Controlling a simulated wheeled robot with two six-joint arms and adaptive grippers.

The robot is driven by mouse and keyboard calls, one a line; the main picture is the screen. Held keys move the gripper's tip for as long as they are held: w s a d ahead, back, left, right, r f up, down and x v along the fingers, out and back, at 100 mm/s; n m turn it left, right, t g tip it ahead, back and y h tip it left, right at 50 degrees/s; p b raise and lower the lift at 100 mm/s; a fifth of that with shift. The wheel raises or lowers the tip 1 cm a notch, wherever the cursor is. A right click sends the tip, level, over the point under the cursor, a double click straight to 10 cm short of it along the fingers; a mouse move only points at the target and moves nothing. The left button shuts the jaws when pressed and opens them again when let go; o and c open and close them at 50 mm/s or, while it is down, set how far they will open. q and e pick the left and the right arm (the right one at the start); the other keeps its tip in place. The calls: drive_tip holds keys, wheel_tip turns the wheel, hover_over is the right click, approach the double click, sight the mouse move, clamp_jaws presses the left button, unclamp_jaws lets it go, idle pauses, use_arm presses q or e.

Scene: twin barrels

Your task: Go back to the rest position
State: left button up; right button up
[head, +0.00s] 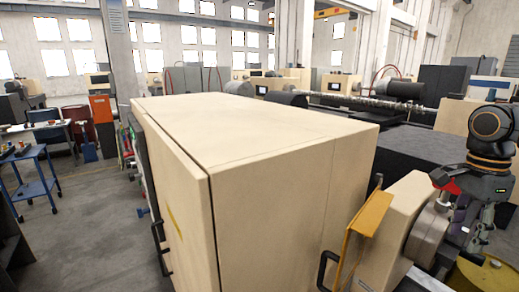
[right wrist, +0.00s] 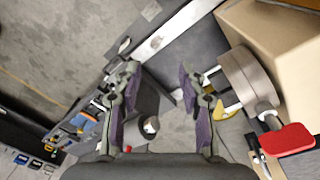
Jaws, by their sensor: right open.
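My right gripper (head: 466,228) is at the right edge of the head view, hanging down beside a beige machine housing and over a yellow barrel-like object (head: 484,276). In the right wrist view, its two fingers with purple pads (right wrist: 160,74) stand apart, with nothing between the pads. The wrist camera looks down past the fingers at grey floor and machine parts. My left gripper is in neither view.
A large beige cabinet (head: 265,125) fills the middle of the head view. A yellow bracket (head: 368,215) and a red lever (right wrist: 287,140) are close to the right gripper. A blue cart (head: 32,185) stands at left, with clear grey floor (head: 95,220) beside it.

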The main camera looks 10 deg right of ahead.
drive_tip(key=s+a+f+n, duration=0.2)
drive_tip(key=f+n, duration=0.4)
drive_tip(key=f, duration=0.8)
drive_tip(key=s+a+f+n, duration=0.1)
drive_tip(key=a+f+n, duration=0.35)
drive_tip(key=f, duration=1.05)
drive_tip(key=s+a+f+n+t, duration=0.2)
drive_tip(key=s+a+f+n, duration=0.1)
drive_tip(key=a+n, duration=0.4)
drive_tip(key=s+a+f+n+t, duration=0.2)
drive_tip(key=a+f+n+t, duration=0.15)
drive_tip(key=a, duration=0.45)
wheel_tip(320, 180, down, 33)
drive_tip(key=s+d+g+b, duration=0.2)
drive_tip(key=b, duration=0.5)
use_arm(q)
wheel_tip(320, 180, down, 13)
drive_tip(key=b, duration=0.6)
use_arm(e)
drive_tip(key=s+d+f+g, duration=0.1)
drive_tip(key=s+f, duration=1.8)
drive_tip(key=f, duration=0.4)
drive_tip(key=shift+d+h, duration=0.3)
